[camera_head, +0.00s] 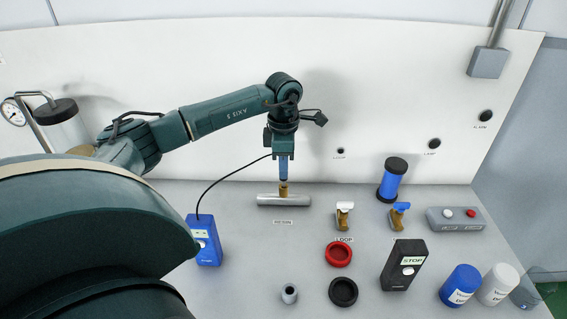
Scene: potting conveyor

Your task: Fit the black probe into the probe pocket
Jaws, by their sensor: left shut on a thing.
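My left gripper (283,172) points straight down in the middle of the view, its fingers shut. A thin black cable (222,178) runs from a blue handheld meter (206,243) up to it, so the held thing appears to be the black probe. The probe's body is hidden by the fingers or too small to make out. Just below the fingertips, a short brass stub (283,189) stands upright on a silver horizontal pipe (298,200); it looks like the probe pocket. I cannot tell whether the probe tip touches or enters it. My right gripper is not in view.
A grey open-topped cup (289,294), red ring (339,254) and black ring (343,292) lie in front. Two small valves (345,215), a STOP box (404,266), a blue cylinder (391,180) and a button box (456,219) stand right. A white panel (400,80) rises behind.

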